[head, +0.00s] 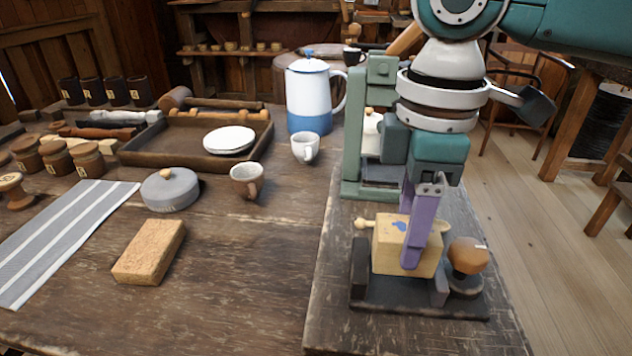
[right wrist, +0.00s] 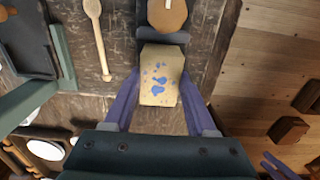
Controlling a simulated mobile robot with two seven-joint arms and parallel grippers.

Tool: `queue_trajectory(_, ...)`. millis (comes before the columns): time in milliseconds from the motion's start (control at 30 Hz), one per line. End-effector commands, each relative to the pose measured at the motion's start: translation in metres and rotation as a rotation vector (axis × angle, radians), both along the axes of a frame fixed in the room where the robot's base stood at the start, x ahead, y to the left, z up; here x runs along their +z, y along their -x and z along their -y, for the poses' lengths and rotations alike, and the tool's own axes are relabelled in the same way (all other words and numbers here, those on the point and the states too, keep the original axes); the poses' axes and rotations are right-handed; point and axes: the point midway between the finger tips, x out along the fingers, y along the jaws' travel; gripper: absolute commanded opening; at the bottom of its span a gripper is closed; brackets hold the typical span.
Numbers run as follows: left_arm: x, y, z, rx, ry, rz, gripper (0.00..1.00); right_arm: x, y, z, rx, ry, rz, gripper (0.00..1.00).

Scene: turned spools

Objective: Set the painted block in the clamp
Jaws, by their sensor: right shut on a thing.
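The painted block (head: 390,250) is pale wood with blue paint marks, which also show in the right wrist view (right wrist: 158,85). My right gripper (head: 418,262) is shut on it, with a purple finger on either side (right wrist: 153,105). The block is low between the dark jaws of the clamp (head: 415,305). I cannot tell whether it touches the clamp's base. The clamp's round wooden knob (head: 468,256) is to the right. My left gripper (right wrist: 279,166) shows only as two purple fingertips, apart, at the lower right of the wrist view.
A wooden spoon (right wrist: 98,40) lies behind the clamp. A green stand (head: 352,160) rises farther back. A plain wooden brick (head: 150,252), a grey lidded pot (head: 170,190), cups and a striped cloth (head: 65,235) are on the left. The table's front middle is clear.

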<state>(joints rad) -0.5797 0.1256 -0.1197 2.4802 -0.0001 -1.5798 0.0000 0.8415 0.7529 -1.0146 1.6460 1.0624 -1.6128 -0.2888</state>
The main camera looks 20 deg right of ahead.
Motion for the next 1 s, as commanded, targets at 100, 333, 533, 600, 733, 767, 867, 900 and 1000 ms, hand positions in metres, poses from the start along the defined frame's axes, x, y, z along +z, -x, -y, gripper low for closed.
queue_trajectory(100, -0.008, 0.0, 0.0, 0.001, 0.0, 0.0, 0.5, -0.024, 0.001, 0.0, 0.0, 0.0, -0.005, 0.0)
queue_trajectory(333, -0.009, 0.0, 0.001, 0.003, 0.005, 0.0, 0.5, -0.031, 0.0, 0.0, 0.0, 0.0, -0.001, 0.0)
queue_trajectory(533, -0.008, 0.0, 0.003, 0.006, 0.011, 0.0, 0.5, -0.034, 0.001, 0.0, 0.0, 0.0, -0.002, 0.0)
queue_trajectory(600, -0.008, 0.0, 0.003, 0.007, 0.011, 0.0, 0.5, -0.034, 0.0, 0.0, 0.0, 0.0, -0.002, 0.63)
queue_trajectory(733, -0.008, 0.0, 0.003, 0.006, 0.011, 0.0, 0.5, -0.034, 0.0, 0.0, 0.0, 0.0, -0.001, 0.78)
queue_trajectory(767, -0.008, 0.0, 0.003, 0.006, 0.011, 0.0, 0.5, -0.034, 0.0, 0.0, 0.0, 0.0, -0.001, 0.81)
queue_trajectory(867, -0.008, 0.0, 0.003, 0.006, 0.011, 0.0, 0.5, -0.033, 0.0, 0.0, 0.0, 0.0, -0.001, 0.87)
queue_trajectory(900, -0.008, 0.0, 0.003, 0.006, 0.01, 0.001, 0.5, -0.033, 0.0, 0.0, 0.0, 0.0, -0.001, 0.87)
queue_trajectory(1000, -0.008, 0.0, 0.002, 0.005, 0.009, 0.0, 0.5, -0.033, 0.0, 0.0, 0.0, 0.0, -0.001, 0.87)
